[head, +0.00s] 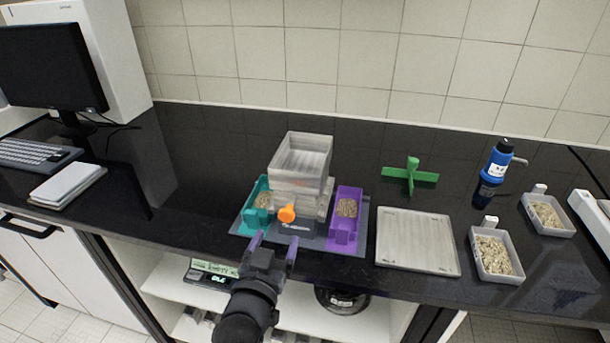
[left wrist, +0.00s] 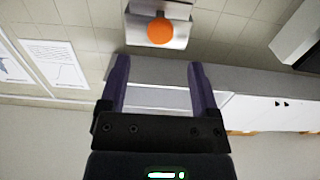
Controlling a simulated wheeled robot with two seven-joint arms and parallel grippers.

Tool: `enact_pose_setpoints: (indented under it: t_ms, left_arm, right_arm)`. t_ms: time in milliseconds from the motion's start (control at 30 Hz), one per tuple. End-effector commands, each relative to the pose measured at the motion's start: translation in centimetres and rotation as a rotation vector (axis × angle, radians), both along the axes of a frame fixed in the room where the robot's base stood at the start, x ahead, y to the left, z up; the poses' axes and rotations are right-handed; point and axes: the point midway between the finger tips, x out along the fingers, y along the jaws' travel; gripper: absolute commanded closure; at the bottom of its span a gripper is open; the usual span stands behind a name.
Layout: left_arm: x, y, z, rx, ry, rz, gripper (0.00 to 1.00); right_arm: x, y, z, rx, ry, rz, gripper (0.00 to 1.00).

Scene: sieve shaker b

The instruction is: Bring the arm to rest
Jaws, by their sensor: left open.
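My left gripper (head: 273,247) is open and empty, with its two purple fingers apart, just in front of the counter edge. It also shows in the left wrist view (left wrist: 160,85), with nothing between the fingers. The sieve shaker (head: 302,165) stands on a dark base beyond it, with an orange knob (head: 287,213) on its front. The knob also appears at the top of the left wrist view (left wrist: 160,31), ahead of the fingertips and apart from them. A teal tray (head: 257,198) and a purple tray (head: 346,215) with grainy material flank the shaker. My right gripper is not in view.
To the right are a grey flat tray (head: 417,241), a green cross-shaped piece (head: 411,175), a blue bottle (head: 492,172) and bins of grainy material (head: 495,256). A monitor (head: 52,68) stands at left. A scale (head: 212,270) sits on the shelf below.

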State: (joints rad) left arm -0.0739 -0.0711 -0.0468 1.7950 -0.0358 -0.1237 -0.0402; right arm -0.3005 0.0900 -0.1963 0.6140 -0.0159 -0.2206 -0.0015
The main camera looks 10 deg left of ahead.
Motion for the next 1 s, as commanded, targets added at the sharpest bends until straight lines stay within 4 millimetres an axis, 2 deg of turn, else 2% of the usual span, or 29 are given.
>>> enact_pose_setpoints:
  t_ms: [67, 133, 167, 200, 267, 300, 367, 400, 467, 500, 600, 700, 800, 1000]
  left_arm:
    - [-0.2, -0.2, -1.9, 0.005, 0.047, -0.008, 0.20]
    - [-1.1, -0.6, -6.5, 0.017, 0.160, -0.026, 0.20]
    - [-1.9, -0.7, -9.2, 0.023, 0.227, -0.037, 0.20]
    - [-3.3, -1.0, -13.2, 0.034, 0.329, -0.052, 0.20]
    - [-6.3, -1.0, -19.1, 0.053, 0.490, -0.074, 0.20]
    - [-8.7, -1.0, -22.7, 0.067, 0.595, -0.086, 0.20]
    - [-12.8, -0.6, -27.7, 0.088, 0.750, -0.103, 0.20]
    - [-16.0, -0.2, -30.6, 0.103, 0.855, -0.112, 0.20]
    - [-21.1, 0.6, -34.4, 0.128, 1.008, -0.124, 0.20]
    - [-24.5, 1.2, -36.4, 0.143, 1.103, -0.129, 0.20]
    - [-32.1, 2.9, -39.6, 0.181, 1.303, -0.137, 0.20]
    - [-37.4, 4.2, -40.9, 0.207, 1.439, -0.139, 0.20]
    - [-39.9, 4.9, -41.2, 0.220, 1.502, -0.139, 0.20]
    - [-40.4, 5.0, -41.2, 0.223, 1.514, -0.139, 0.20]
  right_arm:
    - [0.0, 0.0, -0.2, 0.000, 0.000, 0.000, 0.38]
    - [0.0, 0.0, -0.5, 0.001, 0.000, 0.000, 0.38]
    - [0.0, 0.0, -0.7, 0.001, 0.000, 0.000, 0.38]
    - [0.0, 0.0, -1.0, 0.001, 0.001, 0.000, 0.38]
    - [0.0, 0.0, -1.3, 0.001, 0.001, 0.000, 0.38]
    - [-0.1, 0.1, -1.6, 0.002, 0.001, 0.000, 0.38]
    - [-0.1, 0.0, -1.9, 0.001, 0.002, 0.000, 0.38]
    - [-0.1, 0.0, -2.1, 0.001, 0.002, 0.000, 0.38]
    - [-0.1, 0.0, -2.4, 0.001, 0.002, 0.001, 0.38]
    - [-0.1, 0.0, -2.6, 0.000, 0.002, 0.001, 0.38]
    - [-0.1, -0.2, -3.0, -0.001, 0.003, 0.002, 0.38]
    - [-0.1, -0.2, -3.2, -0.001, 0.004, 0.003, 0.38]
    - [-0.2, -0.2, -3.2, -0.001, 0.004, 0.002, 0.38]
    - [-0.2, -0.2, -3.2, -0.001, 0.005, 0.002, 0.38]
